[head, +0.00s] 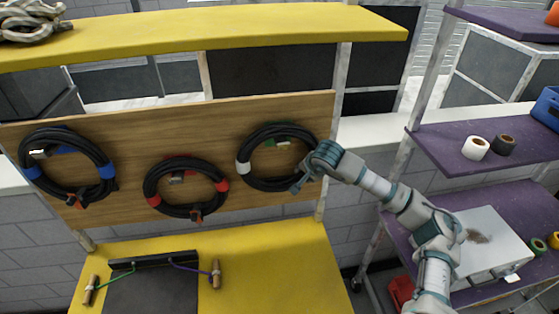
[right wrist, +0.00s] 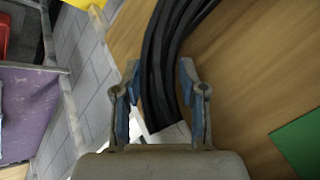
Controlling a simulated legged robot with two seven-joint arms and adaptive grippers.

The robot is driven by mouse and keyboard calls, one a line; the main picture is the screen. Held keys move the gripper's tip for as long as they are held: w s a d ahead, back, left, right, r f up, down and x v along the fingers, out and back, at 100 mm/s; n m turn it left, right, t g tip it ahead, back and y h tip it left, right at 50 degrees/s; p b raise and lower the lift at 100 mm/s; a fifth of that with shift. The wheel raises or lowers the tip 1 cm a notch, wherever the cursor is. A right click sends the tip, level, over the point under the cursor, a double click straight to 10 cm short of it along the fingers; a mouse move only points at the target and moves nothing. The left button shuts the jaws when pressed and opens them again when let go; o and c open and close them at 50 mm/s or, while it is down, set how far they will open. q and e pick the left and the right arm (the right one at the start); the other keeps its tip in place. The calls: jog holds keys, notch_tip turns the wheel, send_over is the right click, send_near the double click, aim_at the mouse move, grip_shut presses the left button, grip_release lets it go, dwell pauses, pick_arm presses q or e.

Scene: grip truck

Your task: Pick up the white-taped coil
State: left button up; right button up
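The white-taped coil (head: 264,184) is a black cable loop hanging at the right end of the wooden board, with white tape on its left side. My right gripper (head: 302,180) is at the coil's right side. In the right wrist view, my right gripper (right wrist: 159,70) is open, with one blue-padded finger on each side of the black cable bundle (right wrist: 165,80). A patch of white tape (right wrist: 168,135) shows below the bundle near the palm. Whether the fingers touch the cable cannot be told. My left gripper is not in view.
A red-taped coil (head: 150,184) and a blue-taped coil (head: 110,172) hang further left on the wooden board (head: 225,125). A yellow shelf (head: 200,30) is above and a yellow worktop (head: 280,270) below. A purple shelf rack (head: 455,150) stands at right.

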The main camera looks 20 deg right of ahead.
grip_shut()
jog(key=shift+w+r, duration=0.1)
jog(key=shift+d+r, duration=0.1)
jog(key=shift+r, duration=0.1)
